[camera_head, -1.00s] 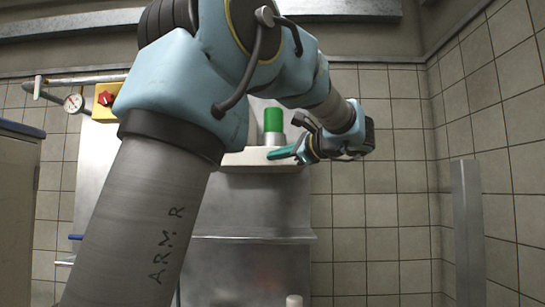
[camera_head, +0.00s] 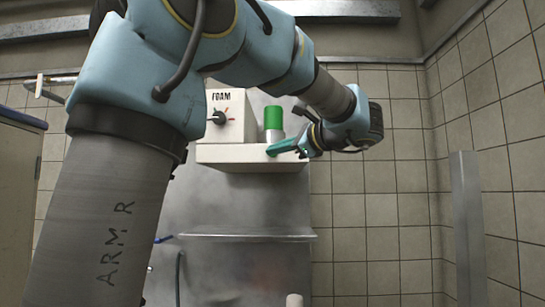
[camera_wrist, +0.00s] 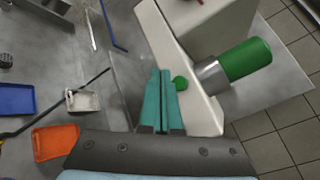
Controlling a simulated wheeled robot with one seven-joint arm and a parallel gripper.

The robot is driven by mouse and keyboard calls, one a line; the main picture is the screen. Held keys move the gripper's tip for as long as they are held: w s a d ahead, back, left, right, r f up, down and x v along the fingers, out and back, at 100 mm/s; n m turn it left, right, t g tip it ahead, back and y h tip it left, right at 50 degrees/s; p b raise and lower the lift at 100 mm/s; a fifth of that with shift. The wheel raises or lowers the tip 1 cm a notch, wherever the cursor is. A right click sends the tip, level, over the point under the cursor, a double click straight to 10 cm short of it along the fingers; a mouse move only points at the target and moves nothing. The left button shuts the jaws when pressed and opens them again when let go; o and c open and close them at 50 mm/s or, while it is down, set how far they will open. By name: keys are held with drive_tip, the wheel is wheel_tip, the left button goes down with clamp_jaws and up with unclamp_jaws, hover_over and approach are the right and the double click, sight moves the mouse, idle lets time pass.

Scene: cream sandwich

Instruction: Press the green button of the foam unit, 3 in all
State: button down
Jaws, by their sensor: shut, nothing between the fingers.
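The foam unit (camera_head: 225,154) is a cream box on the wall panel, with a "FOAM" dial panel (camera_head: 239,104) at its left. A large green cylinder (camera_head: 273,118) in a metal collar stands on top; it also shows in the wrist view (camera_wrist: 245,60). A small round green button (camera_wrist: 180,82) is on the unit's front face in the wrist view. My gripper (camera_wrist: 160,72) is shut and empty, its teal fingers just left of that button there. In the head view my gripper (camera_head: 271,151) is at the unit's front right. I cannot tell whether it touches.
A metal ledge (camera_head: 250,236) runs below the unit. A metal post (camera_head: 467,220) stands at the right. The wrist view shows an orange tray (camera_wrist: 56,141), a blue tray (camera_wrist: 16,98) and a small white tray (camera_wrist: 82,100) at the left.

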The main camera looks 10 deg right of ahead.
drive_tip(key=shift+s+a, duration=0.2)
drive_tip(key=shift+s, duration=0.75)
idle(1.8)
